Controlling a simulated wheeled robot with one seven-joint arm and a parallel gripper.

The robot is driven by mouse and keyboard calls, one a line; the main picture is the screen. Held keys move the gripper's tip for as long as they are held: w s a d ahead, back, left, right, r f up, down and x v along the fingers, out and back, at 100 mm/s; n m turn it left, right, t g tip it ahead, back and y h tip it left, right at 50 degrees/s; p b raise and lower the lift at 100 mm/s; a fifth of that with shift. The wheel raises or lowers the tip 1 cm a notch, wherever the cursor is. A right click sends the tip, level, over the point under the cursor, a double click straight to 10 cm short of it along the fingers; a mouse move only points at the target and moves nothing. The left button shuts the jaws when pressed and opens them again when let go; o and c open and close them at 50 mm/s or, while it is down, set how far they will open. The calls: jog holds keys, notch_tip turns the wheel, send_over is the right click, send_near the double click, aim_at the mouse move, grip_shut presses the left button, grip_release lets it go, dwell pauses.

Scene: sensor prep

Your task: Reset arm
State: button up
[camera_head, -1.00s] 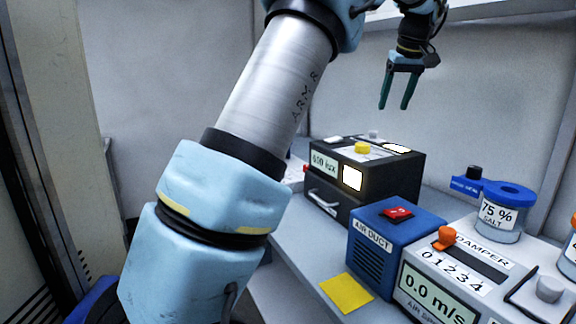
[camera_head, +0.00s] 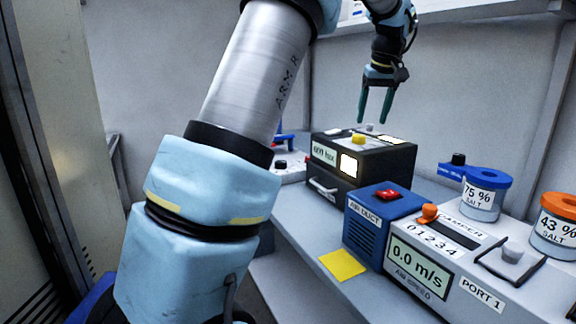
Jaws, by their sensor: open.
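My gripper (camera_head: 373,106) hangs at the upper middle of the head view, fingers pointing down. Its two dark green fingers are apart with nothing between them. It appears above or behind the black light box (camera_head: 330,180), which has a display, a lit white window and a yellow knob (camera_head: 358,139) on top. I cannot tell the exact distance between the fingertips and the box. My arm fills the left middle of the view and hides part of the bench behind it.
A blue air duct box (camera_head: 366,240) with a red switch and an air speed unit (camera_head: 425,283) with an orange damper knob stand on the bench. Salt jars with a blue lid (camera_head: 486,190) and an orange lid (camera_head: 556,226) stand at right. A yellow square (camera_head: 343,265) lies in front.

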jog(key=s+a+f+m+g, duration=0.1)
jog(key=s+a+f, duration=0.4)
jog(key=a, duration=0.4)
jog(key=s+a+f+g, duration=0.1)
jog(key=s+a+f, duration=0.2)
jog(key=a+f, duration=0.6)
jog(key=s+a+f, duration=0.3)
jog(key=s+a, duration=0.2)
jog(key=s, duration=0.2)
jog(key=s+a+f, duration=0.4)
jog(key=s+a, duration=0.1)
jog(key=s, duration=0.3)
jog(key=shift+a+f+m+h, duration=0.15)
jog(key=shift+a+m+h, duration=0.15)
jog(key=shift+a, duration=0.05)
